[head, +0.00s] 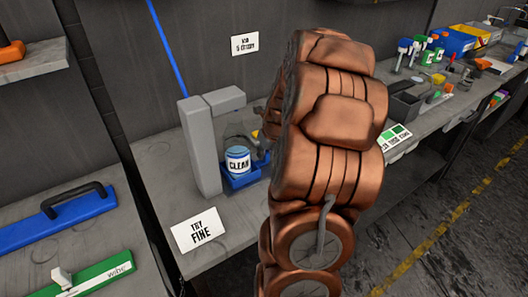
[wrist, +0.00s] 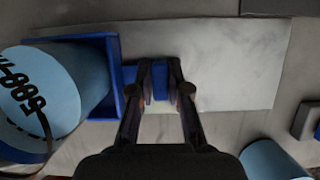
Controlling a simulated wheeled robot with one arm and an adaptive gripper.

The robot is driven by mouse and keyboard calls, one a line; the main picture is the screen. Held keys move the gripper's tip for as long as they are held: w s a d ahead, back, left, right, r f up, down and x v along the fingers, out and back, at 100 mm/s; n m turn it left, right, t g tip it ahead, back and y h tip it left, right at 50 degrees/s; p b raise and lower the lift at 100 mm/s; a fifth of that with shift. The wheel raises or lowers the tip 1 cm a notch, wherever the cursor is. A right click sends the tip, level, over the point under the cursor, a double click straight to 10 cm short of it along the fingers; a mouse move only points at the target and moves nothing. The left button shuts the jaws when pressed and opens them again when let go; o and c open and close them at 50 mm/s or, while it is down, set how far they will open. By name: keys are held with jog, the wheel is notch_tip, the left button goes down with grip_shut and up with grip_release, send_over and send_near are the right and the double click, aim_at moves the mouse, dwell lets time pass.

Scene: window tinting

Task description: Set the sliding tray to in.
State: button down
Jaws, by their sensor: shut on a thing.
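In the wrist view the tray (wrist: 114,62) lies at the left, with a light blue can (wrist: 45,88) tilted in the picture. My gripper (wrist: 161,78) is shut on the tray's blue tab (wrist: 163,86), one finger on each side. In the head view my arm hides the tab and most of the gripper.
Another light blue cylinder (wrist: 270,158) is at the lower right of the wrist view. Bins and bottles (head: 420,50) line the bench farther right. A blue tool (head: 70,215) lies on the left table.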

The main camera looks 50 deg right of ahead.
jog(key=shift+a, duration=0.1)
jog(key=c, duration=1.1)
grip_release()
jog(key=shift+w+a, duration=0.1)
jog(key=v, duration=1.2)
